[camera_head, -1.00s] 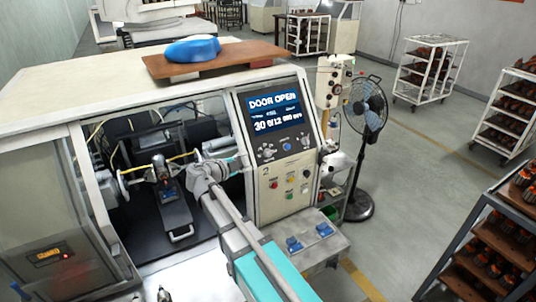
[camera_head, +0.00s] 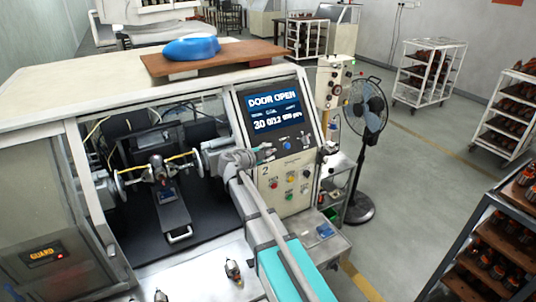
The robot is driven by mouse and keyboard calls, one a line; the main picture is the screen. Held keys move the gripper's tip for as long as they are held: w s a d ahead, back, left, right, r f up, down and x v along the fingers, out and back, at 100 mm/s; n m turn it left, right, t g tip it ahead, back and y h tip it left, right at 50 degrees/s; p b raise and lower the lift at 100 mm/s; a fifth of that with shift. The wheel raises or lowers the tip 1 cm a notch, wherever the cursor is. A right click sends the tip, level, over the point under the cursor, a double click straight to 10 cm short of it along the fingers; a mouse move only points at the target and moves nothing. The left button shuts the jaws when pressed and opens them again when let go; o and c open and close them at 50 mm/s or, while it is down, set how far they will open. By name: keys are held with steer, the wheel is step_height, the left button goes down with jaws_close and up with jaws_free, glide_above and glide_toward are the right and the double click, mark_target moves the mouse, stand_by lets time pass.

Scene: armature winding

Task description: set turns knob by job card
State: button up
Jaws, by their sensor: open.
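The control panel's screen (camera_head: 272,110) reads "DOOR OPEN" with small figures below it. Knobs and a blue button (camera_head: 287,146) sit in a row under the screen. The left knob is hidden behind my gripper; the right knob (camera_head: 305,140) is small and its setting cannot be read. My gripper (camera_head: 268,151) is open and empty, just in front of the left part of this row; whether it touches the panel cannot be told. I cannot make out a job card.
The winding bay is open, with an armature (camera_head: 160,172) between its spindles. Loose armatures (camera_head: 233,270) stand on the front ledge. Coloured buttons (camera_head: 290,177) lie below the knobs. A side shelf (camera_head: 330,245) and fan (camera_head: 365,110) stand to the right.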

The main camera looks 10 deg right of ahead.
steer(key=shift+w+d, duration=0.15)
jaws_close()
steer(key=shift+f, duration=0.1)
steer(key=shift+f+n+t+b, duration=0.15)
steer(key=shift+n+t+b, duration=0.3)
steer(key=shift+b, duration=0.35)
steer(key=shift+t+h, duration=0.25)
steer(key=shift+h, duration=0.05)
steer(key=shift+r, duration=0.2)
